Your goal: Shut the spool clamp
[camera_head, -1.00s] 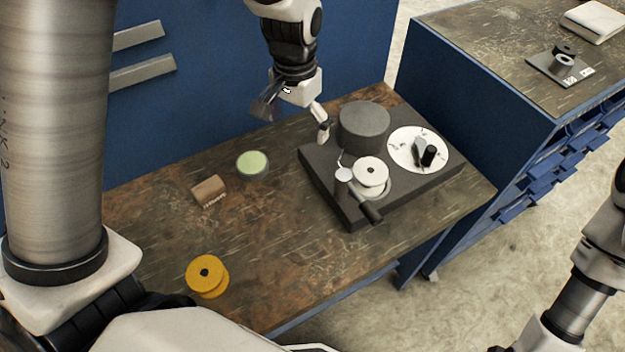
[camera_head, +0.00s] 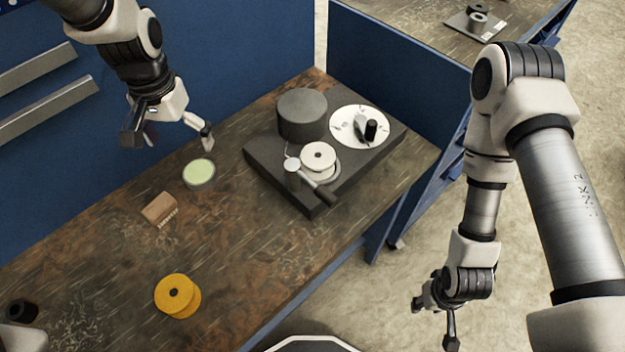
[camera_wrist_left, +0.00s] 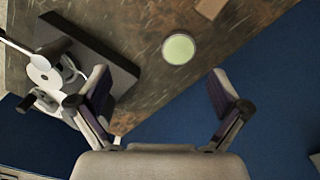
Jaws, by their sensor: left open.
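The spool clamp's lever (camera_head: 312,181) has a pale round cap and a black handle. It sits at the front of a dark base (camera_head: 270,172), with the handle pointing toward the front right edge. The white spool (camera_head: 318,154) is on the base just behind it. My left gripper (camera_head: 168,138) is open and empty, above the table's back edge, left of the base. In the left wrist view the base (camera_wrist_left: 105,55) is at the left, outside the open fingers. My right gripper (camera_head: 434,322) hangs beyond the table's front edge, its fingers apart and empty.
A dark cylinder (camera_head: 302,115) and a white dial (camera_head: 345,122) with a black knob stand on the base. A green-topped tin (camera_head: 199,172), a brown block (camera_head: 159,208) and a yellow spool (camera_head: 177,295) lie on the table. The table between them and the base is clear.

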